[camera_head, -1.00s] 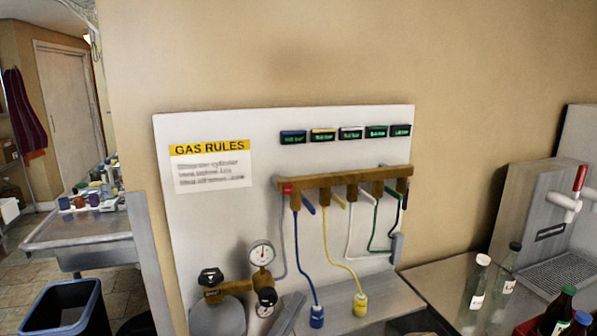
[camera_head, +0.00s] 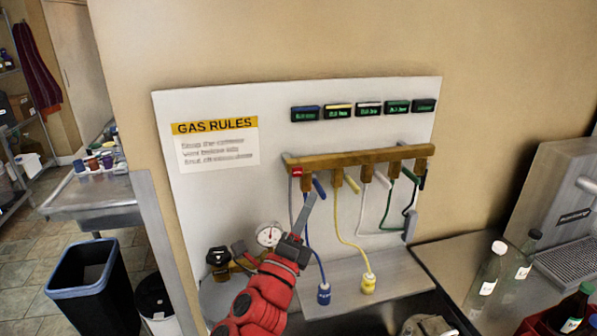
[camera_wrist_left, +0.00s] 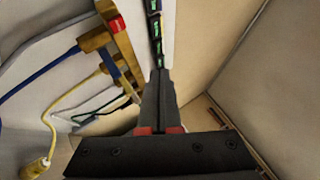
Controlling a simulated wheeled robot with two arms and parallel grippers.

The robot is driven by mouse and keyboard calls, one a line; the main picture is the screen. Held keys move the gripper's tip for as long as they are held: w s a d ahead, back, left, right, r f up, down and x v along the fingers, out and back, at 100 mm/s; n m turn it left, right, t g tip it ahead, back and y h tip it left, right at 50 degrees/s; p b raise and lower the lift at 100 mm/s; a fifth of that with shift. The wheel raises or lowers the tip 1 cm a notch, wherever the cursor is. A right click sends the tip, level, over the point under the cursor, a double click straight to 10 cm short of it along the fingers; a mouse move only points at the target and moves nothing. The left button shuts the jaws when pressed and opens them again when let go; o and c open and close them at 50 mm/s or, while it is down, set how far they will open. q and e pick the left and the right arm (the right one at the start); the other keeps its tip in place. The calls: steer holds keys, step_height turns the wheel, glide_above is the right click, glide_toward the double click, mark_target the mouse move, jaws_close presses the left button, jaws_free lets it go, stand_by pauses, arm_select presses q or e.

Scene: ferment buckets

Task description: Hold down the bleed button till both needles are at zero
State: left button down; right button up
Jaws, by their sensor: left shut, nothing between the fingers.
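The bleed button appears to be the small red block (camera_head: 297,172) at the left end of the brass manifold (camera_head: 350,160); it also shows in the left wrist view (camera_wrist_left: 117,24). My left gripper (camera_head: 309,198) is shut and empty, its fingertips a little below and right of the red block, in front of the manifold. They look apart from it. One white round gauge (camera_head: 269,234) shows left of the gripper; its needle is too small to read surely. The second, lower gauge is hidden behind my red left arm. My right gripper is not in view.
Blue, yellow, white and green hoses hang from the manifold, with levers close to my fingers. A blue coupling (camera_head: 323,294) and a yellow coupling (camera_head: 368,283) stand below. Bottles (camera_head: 484,280) are at right, and a bin (camera_head: 88,285) at left.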

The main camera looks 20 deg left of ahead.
mark_target(301, 169)
arm_select(q)
steer(key=w+a, duration=0.5)
steer(key=w, duration=0.2)
steer(key=shift+w, duration=0.2)
steer(key=shift+w, duration=0.1)
stand_by(2.0)
steer(key=shift+w+a, duration=0.15)
steer(key=shift+w, duration=0.05)
steer(key=shift+w+a, duration=0.35)
steer(key=shift+w, duration=0.1)
stand_by(4.3)
